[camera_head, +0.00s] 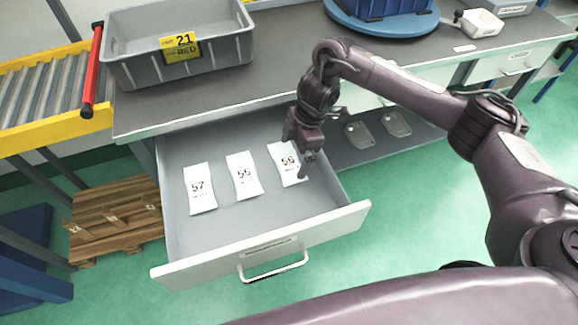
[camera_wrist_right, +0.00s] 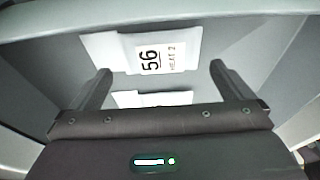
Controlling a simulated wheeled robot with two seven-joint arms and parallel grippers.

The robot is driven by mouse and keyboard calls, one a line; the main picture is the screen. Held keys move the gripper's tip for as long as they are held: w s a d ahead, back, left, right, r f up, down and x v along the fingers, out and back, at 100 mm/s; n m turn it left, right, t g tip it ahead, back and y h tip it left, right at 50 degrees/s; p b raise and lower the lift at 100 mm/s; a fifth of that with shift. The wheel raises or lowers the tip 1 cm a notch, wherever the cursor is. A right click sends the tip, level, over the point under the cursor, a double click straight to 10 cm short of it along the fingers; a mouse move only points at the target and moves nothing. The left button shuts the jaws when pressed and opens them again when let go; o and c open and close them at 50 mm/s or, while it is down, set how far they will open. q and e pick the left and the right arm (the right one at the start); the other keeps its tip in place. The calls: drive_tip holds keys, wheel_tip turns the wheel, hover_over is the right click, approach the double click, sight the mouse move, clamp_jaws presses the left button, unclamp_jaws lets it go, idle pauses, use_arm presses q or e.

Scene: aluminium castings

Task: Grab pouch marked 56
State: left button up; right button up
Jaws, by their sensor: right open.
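The white pouch marked 56 (camera_head: 287,165) lies flat in the open drawer (camera_head: 250,232), the rightmost of three pouches in the head view. In the right wrist view, the pouch marked 56 (camera_wrist_right: 150,55) lies beyond and between the fingertips, with its label facing up. My right gripper (camera_head: 304,166) is over the right part of the drawer, beside and partly in front of this pouch. In the wrist view, the right gripper (camera_wrist_right: 160,75) is open with nothing between its fingers. Its height above the pouch is hard to tell. My left gripper is not in view.
Pouches marked 55 (camera_head: 243,177) and 57 (camera_head: 200,188) lie to the left in the drawer. A grey bin marked 21 (camera_head: 130,66) stands on the workbench (camera_head: 275,75) above. The drawer front (camera_head: 275,245) and side walls bound the space. A roller conveyor (camera_head: 45,100) stands at left.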

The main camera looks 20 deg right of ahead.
sight(290, 165)
drive_tip(key=x, duration=0.4)
drive_tip(key=shift+f, duration=0.1)
drive_tip(key=c, duration=0.9)
drive_tip(key=shift+o, duration=0.2)
